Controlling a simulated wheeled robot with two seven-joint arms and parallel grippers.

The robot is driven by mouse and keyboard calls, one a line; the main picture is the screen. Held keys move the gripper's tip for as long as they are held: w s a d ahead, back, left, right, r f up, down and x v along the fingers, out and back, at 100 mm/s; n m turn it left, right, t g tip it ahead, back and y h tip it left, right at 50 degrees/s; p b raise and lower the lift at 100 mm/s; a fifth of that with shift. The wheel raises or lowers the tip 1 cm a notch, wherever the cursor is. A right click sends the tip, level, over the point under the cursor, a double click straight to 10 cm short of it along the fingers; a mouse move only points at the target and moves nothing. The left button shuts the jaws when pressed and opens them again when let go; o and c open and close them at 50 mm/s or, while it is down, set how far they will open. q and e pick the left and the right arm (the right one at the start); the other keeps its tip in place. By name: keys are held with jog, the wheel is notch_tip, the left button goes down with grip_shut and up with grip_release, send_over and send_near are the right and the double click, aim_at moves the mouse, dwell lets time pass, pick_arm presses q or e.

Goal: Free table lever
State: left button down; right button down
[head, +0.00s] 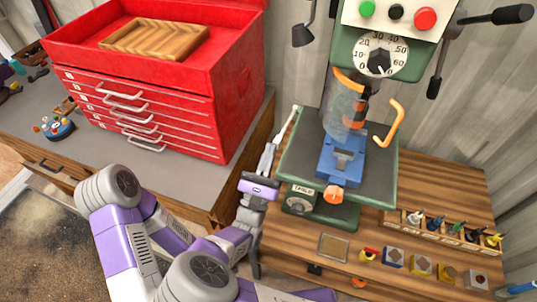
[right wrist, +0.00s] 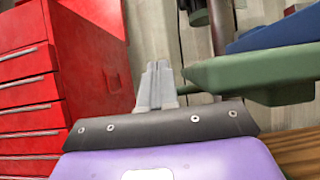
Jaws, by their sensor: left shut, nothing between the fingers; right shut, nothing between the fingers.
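The green drill press table (head: 293,150) carries a blue vise (head: 338,165). A plate marked TABLE with a round dial (head: 298,205) sits at its front left. An orange knob (head: 334,195) is at the table's front edge; I cannot tell whether it belongs to the table lever. My right gripper (head: 289,120) is shut and empty, its pale fingers reaching up beside the table's left edge. In the right wrist view its fingers (right wrist: 156,82) are together, close to the green table edge (right wrist: 235,76); contact is unclear.
A red tool chest (head: 190,100) on a grey-topped bench (head: 165,165) stands left of the press, leaving a narrow gap. The press has an orange hook-shaped handle (head: 393,124) and a black-handled lever (head: 495,17). A wooden rack of small tools (head: 400,222) is at right.

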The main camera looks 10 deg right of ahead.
jog(key=shift+w+d+f, duration=0.15)
jog(key=shift+w+f, duration=0.05)
jog(key=shift+f, duration=0.15)
